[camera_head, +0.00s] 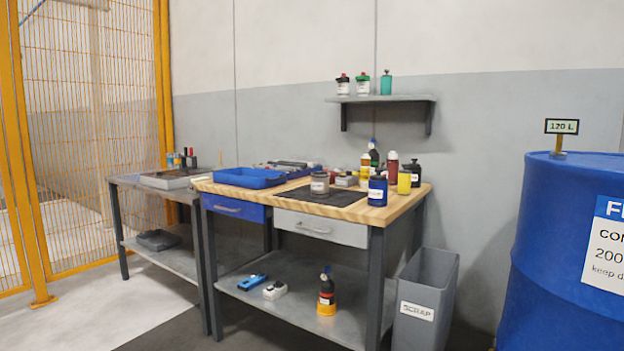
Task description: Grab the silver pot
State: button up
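A small silver-grey pot (320,187) with a white label stands upright on a dark mat (293,199) on the wooden-topped workbench (343,212). My gripper is not in this view, and nothing touches the pot that I can see.
A yellow container (404,182) and several bottles crowd the bench's right back. A blue tray (248,178) lies left of the mat. A grey scrap bin (426,301) and a big blue drum (570,255) stand right of the bench. Floor at the front left is clear.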

aim_at(320, 181)
jog(key=u, duration=1.4)
jog(key=i, duration=3.25)
jog(key=z, duration=1.1)
